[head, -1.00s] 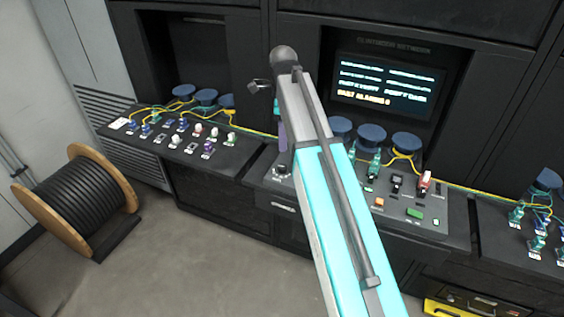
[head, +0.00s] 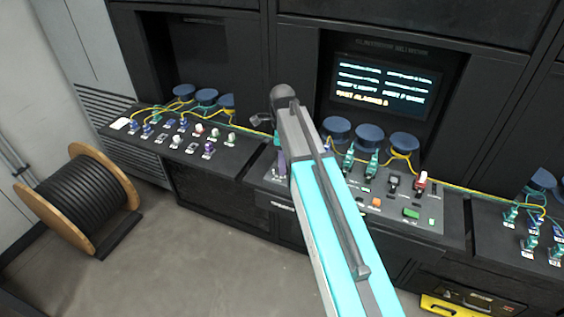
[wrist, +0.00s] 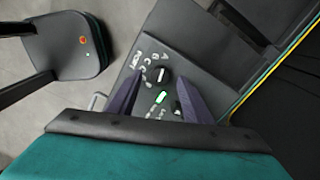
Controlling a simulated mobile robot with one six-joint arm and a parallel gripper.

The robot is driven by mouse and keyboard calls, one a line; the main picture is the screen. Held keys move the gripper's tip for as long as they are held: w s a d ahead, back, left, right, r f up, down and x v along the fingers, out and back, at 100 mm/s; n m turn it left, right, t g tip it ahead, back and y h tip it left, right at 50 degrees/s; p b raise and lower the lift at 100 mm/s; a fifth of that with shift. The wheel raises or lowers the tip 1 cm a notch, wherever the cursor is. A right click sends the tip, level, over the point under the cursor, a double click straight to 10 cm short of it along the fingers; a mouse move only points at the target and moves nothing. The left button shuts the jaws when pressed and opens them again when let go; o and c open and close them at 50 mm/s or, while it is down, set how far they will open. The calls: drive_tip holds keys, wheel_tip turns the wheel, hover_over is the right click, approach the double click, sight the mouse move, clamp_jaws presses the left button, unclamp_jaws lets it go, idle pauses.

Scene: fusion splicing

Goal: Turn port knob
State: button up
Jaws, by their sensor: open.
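The port knob (wrist: 165,74) is a round black knob on the dark sloped console panel, with white letters around its upper left side. In the wrist view it shows between the tips of my gripper (wrist: 158,73). The two purple fingers are apart, one on each side of the knob, and I cannot tell whether they touch it. In the head view my gripper (head: 281,162) is over the left end of the middle console, mostly behind my arm, and the knob is hidden there.
A green lit button (wrist: 160,97) sits just below the knob. In the head view, the middle console (head: 385,221) carries switches and connectors, with blue spools (head: 371,138) behind and a lit screen (head: 385,88) above. A cable drum (head: 82,200) stands on the floor at left.

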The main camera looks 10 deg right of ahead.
drive_tip(key=shift+f, duration=0.75)
drive_tip(key=c, duration=1.1)
drive_tip(key=shift+n, duration=0.4)
drive_tip(key=shift+n+b, duration=0.4)
drive_tip(key=shift+n, duration=2.2)
drive_tip(key=o, duration=1.1)
